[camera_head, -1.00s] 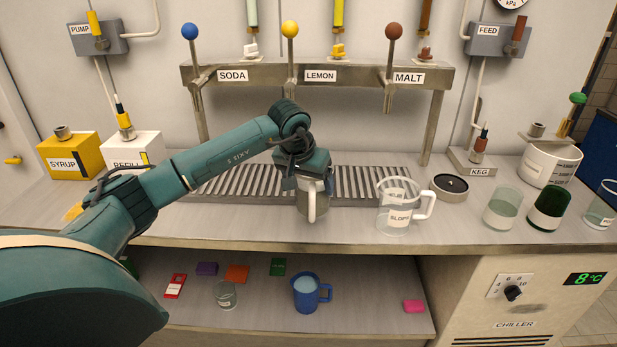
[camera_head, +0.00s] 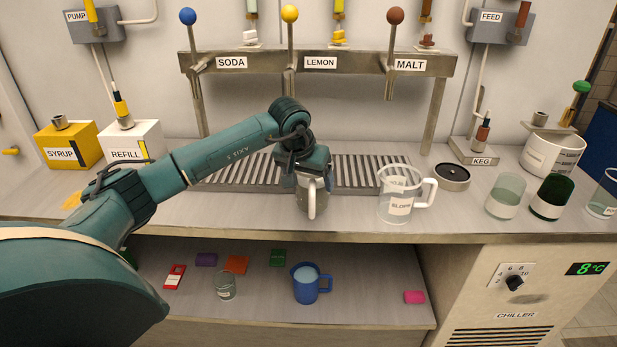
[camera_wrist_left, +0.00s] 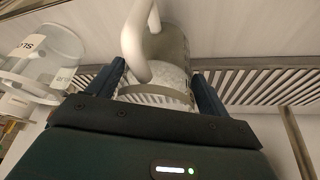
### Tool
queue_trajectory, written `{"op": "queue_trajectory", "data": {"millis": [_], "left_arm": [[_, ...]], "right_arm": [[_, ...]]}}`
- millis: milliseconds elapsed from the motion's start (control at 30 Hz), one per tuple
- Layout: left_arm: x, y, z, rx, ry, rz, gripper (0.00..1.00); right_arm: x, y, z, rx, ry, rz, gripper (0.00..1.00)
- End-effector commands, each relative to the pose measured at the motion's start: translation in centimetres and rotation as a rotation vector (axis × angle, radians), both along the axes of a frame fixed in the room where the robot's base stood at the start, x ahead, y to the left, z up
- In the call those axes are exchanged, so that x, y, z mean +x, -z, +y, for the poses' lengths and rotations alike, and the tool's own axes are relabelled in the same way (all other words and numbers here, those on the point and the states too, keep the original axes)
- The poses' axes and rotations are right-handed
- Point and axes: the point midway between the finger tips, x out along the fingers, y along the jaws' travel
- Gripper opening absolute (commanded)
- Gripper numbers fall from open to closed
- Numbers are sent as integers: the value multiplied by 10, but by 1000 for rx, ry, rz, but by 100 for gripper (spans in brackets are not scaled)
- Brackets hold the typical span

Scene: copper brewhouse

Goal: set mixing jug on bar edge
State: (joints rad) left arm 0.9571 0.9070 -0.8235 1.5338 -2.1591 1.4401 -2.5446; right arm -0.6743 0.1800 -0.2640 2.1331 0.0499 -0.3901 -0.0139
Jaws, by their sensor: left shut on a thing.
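The mixing jug (camera_head: 312,198), a clear grey vessel with a pale handle, is held upright by my left gripper (camera_head: 309,176) over the bar counter (camera_head: 250,222). It is in front of the slotted drip grate, near the counter's front edge. My left gripper is shut on it from above. In the left wrist view the jug (camera_wrist_left: 172,52) sits between the two fingers, its handle toward the upper left. I cannot tell whether its base touches the counter. My right gripper is not in view.
A clear jug labelled SLOPS (camera_head: 396,206) stands just right of the held jug. A round black-topped disc (camera_head: 452,177) and several glasses stand farther right. The tap rail (camera_head: 320,76) rises behind the grate (camera_head: 240,174). A blue jug (camera_head: 307,288) stands on the shelf below.

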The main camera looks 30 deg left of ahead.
Motion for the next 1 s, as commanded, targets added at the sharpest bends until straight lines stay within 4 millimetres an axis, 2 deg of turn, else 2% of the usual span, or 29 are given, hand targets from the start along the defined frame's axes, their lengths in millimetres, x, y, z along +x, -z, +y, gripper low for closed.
{"op": "queue_trajectory", "data": {"millis": [567, 600, 833, 1000], "left_arm": [[1, 7, 0, -1, -1, -3, 25], [1, 7, 0, -1, -1, -3, 81], [0, 8, 0, 0, -1, -1, 100], [-1, 10, 0, 0, 0, 4, 100]], "right_arm": [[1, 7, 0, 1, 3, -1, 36], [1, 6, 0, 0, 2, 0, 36], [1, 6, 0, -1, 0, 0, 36], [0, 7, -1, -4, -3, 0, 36]]}}
